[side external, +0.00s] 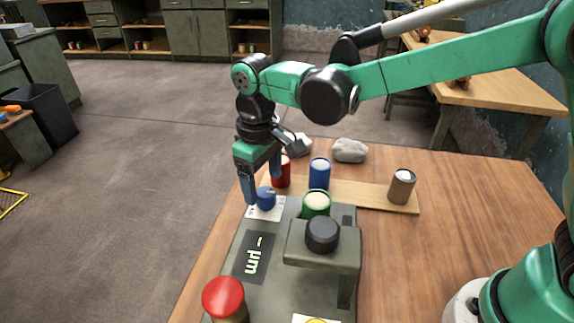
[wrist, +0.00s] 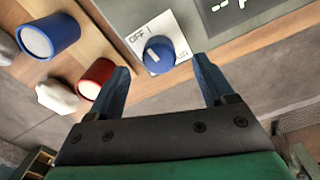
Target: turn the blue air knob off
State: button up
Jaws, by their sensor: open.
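The blue air knob (side external: 266,199) sits on a white label plate at the far left corner of the grey fixture. In the wrist view the knob (wrist: 160,57) shows a short white pointer mark on its face, and the label plate (wrist: 137,39) reads OFF beside it. The exact setting the mark indicates is hard to tell. My gripper (side external: 263,190) points down at the knob with its blue fingers apart. In the wrist view the fingertips (wrist: 160,66) lie to either side of the knob, with gaps visible; nothing is held.
Red (side external: 281,172), blue (side external: 319,173) and brown (side external: 402,187) cans stand on or near a wooden board behind the fixture; a green can (side external: 316,204) is closer. A raised black knob (side external: 322,234), a red button (side external: 223,297) and grey rocks (side external: 350,150) are nearby. The right tabletop is clear.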

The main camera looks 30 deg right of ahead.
jog(key=shift+f, duration=1.4)
grip_shut()
jog(key=shift+m, duration=0.8)
grip_release()
jog(key=shift+r, duration=0.1)
jog(key=shift+r, duration=2.75)
